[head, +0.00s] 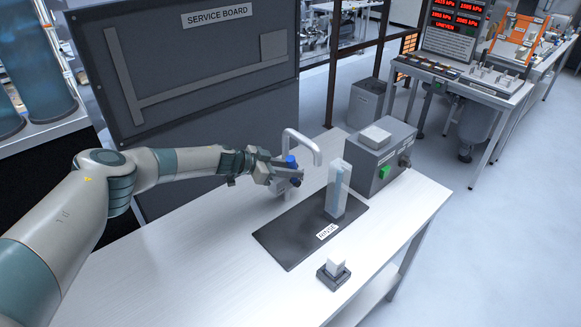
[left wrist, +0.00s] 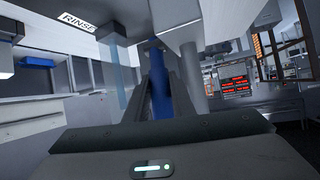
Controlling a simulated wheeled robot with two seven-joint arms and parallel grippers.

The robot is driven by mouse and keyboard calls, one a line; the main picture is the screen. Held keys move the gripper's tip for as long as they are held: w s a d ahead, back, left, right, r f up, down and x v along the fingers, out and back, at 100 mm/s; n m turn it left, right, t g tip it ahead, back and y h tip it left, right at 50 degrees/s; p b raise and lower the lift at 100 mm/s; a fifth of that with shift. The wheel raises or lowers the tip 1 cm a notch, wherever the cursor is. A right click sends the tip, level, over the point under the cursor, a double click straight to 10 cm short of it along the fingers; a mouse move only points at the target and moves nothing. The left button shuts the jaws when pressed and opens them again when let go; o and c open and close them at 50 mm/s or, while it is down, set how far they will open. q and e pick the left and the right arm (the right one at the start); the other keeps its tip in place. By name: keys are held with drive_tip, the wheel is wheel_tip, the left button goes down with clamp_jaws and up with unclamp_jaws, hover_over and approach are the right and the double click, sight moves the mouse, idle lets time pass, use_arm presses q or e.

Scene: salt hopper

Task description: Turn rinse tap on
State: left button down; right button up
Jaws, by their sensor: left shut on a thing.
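The rinse tap (head: 305,137) is a light grey arched spout standing behind the dark mat on the white table. Its blue handle (head: 291,160) shows at my left gripper (head: 291,174), beside the spout's upright. In the left wrist view, the blue handle (left wrist: 158,92) lies between the two fingers, which are shut on it. The fingers hide part of the handle, and I cannot tell how far it is turned. No water shows at the spout. My right gripper is not in view.
A clear upright vessel (head: 338,188) stands on the dark mat (head: 290,237), near a RINSE label (head: 327,231). A grey box (head: 375,152) with a green button stands behind right. A white block (head: 336,266) sits on a dark base in front. The table's left front is clear.

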use_arm(q)
drive_tip(key=shift+f, duration=0.1)
drive_tip(key=c, duration=1.5)
unclamp_jaws()
drive_tip(key=shift+r, duration=0.2)
drive_tip(key=shift+f, duration=0.1)
